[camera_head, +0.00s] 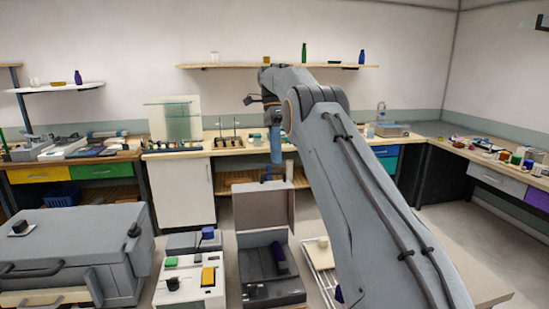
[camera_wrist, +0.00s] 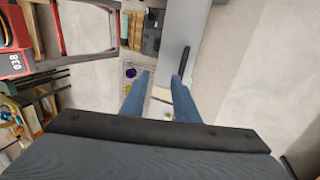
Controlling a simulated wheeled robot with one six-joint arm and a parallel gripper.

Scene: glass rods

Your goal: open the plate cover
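A dark grey box-like device (camera_head: 272,268) stands on the near bench in the head view. A flat grey-brown panel (camera_head: 263,209) rises upright at its back, like a raised cover, and the dark inside shows. I cannot tell for certain that this panel is the plate cover. My gripper (camera_wrist: 162,82) shows two blue fingers spread apart with nothing held between them. In the wrist view, a pale grey surface with a dark bar (camera_wrist: 185,60) lies just beyond the right fingertip. I cannot tell whether they touch. In the head view my arm hides part of the scene.
A large grey machine with a handle (camera_head: 60,255) stands left of the device. A white unit with coloured parts (camera_head: 190,283) sits between them. A white rack (camera_head: 318,260) is at the right. Equipment lines the back counter (camera_head: 235,145). Floor shows between the benches.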

